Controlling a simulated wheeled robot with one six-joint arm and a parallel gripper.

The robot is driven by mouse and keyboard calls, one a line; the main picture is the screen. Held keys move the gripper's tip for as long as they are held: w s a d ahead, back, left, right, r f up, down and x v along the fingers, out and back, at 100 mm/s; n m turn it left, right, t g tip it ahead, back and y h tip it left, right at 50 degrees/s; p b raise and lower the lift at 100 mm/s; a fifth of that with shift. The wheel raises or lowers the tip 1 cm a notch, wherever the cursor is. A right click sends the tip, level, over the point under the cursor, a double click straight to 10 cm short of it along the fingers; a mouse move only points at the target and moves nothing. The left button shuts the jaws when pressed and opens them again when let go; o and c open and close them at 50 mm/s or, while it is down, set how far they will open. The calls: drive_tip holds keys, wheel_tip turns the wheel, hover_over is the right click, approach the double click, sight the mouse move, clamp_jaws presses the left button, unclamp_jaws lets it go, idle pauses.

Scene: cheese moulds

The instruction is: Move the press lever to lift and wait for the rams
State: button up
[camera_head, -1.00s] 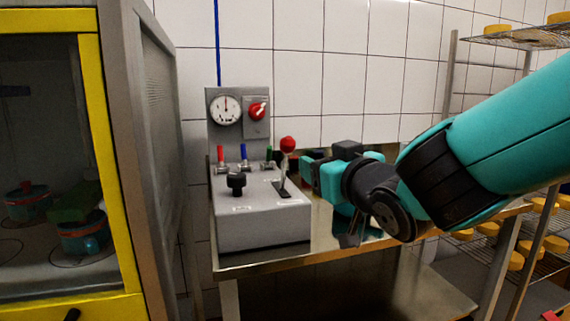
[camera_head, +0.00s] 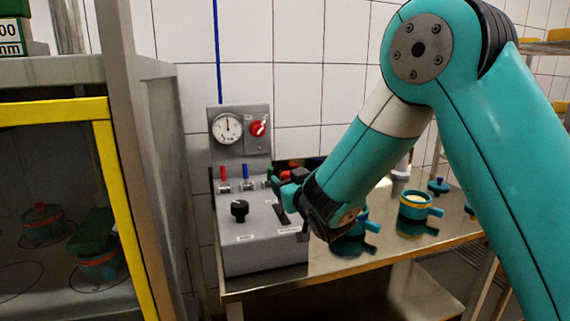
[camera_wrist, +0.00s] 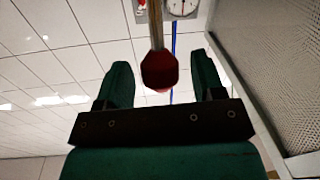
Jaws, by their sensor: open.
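The press lever has a red knob (camera_head: 285,175) and stands on the grey control box (camera_head: 262,254). My gripper (camera_head: 281,187) is at the lever in the head view and covers most of its shaft. In the wrist view the lever's red knob (camera_wrist: 160,69) lies between my two open fingers, with a gap on both sides. The press (camera_head: 130,215) at the left has a yellow frame. Moulds with red and green tops (camera_head: 42,223) stand inside it; the rams cannot be made out.
A gauge (camera_head: 227,128) and a red switch (camera_head: 258,127) are on the back panel. A black knob (camera_head: 239,209) and small coloured valves are on the box. Teal pots (camera_head: 413,206) stand on the metal table (camera_head: 345,262) to the right. A tiled wall is behind.

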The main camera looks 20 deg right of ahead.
drive_tip(key=shift+w+a, duration=0.15)
drive_tip(key=shift+w, duration=1.2)
